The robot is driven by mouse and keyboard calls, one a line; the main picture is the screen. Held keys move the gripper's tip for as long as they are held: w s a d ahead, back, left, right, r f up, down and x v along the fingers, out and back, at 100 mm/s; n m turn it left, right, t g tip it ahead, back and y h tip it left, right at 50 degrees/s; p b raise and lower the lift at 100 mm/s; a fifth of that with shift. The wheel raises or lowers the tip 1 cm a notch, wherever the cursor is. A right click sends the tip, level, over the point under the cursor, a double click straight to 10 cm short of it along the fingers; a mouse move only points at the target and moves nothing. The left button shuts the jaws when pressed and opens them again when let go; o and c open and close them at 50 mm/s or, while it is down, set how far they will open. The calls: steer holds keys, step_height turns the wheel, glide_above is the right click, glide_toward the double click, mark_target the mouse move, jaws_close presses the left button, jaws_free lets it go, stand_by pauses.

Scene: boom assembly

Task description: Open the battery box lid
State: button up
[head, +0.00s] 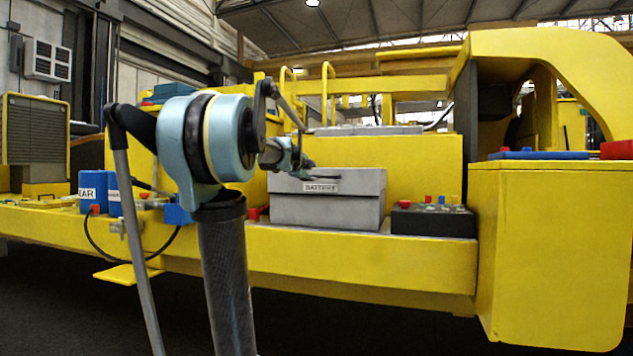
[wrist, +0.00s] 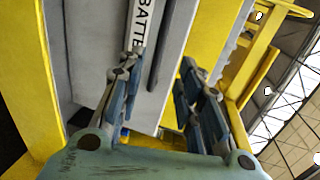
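The grey battery box (head: 350,212) stands on the yellow deck, with its lid (head: 365,183) down on it. A white BATTERY label (head: 320,187) is on the front of the box; it also shows sideways in the wrist view (wrist: 139,24). My gripper (head: 310,168) is at the upper left front of the box, near the lid's top edge. In the wrist view my gripper (wrist: 162,62) has its two fingers apart, with grey box surface seen between them. One finger lies near the label. I cannot tell whether either finger touches the lid.
A dark battery (head: 433,220) with coloured caps sits right of the box. Blue containers (head: 93,190) and a cable are at the left. A yellow wall (head: 425,165) rises behind, and a large yellow block (head: 550,250) stands at the right.

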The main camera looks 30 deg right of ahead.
mark_target(317, 176)
steer(key=x, duration=1.2)
jaws_close()
